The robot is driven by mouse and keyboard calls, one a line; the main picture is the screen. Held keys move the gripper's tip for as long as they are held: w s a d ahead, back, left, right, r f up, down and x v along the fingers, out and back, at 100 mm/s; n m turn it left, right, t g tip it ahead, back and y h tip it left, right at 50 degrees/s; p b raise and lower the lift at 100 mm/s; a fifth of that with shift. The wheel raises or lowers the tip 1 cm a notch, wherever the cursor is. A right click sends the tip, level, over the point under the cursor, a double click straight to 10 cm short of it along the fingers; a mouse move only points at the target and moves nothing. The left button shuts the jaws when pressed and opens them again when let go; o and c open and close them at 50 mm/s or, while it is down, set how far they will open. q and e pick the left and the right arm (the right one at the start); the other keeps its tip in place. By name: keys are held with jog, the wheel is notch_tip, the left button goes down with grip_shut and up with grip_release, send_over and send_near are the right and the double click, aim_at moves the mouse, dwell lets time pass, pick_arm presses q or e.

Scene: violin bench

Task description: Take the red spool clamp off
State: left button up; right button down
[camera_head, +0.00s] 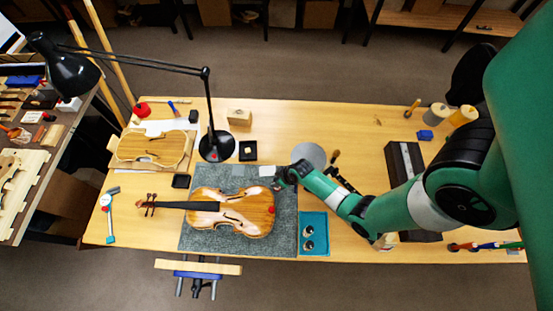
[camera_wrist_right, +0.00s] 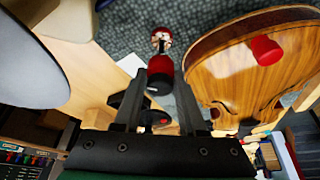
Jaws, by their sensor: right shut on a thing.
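The violin (camera_head: 240,212) lies on a grey mat (camera_head: 200,240), its neck to the left. My right gripper (camera_head: 280,180) is above the mat, just beyond the violin's right end. In the wrist view my right gripper (camera_wrist_right: 160,90) is shut on a red and black spool clamp (camera_wrist_right: 160,64) with a shiny metal end. The held clamp appears apart from the violin's edge (camera_wrist_right: 215,85). Another red cylinder (camera_wrist_right: 265,50) sits on the violin's top near its rim, and also shows in the head view (camera_head: 271,210). My left gripper is not in view.
A teal tray (camera_head: 314,217) with two small shiny round pieces lies right of the mat. A grey disc (camera_head: 309,155) is behind my right gripper. A black lamp (camera_head: 216,146) stands behind the violin. Another violin body (camera_head: 152,148) lies at the back left.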

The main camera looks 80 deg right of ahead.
notch_tip(320, 180, up, 7)
jog(key=p, duration=0.7)
jog(key=shift+r, duration=0.1)
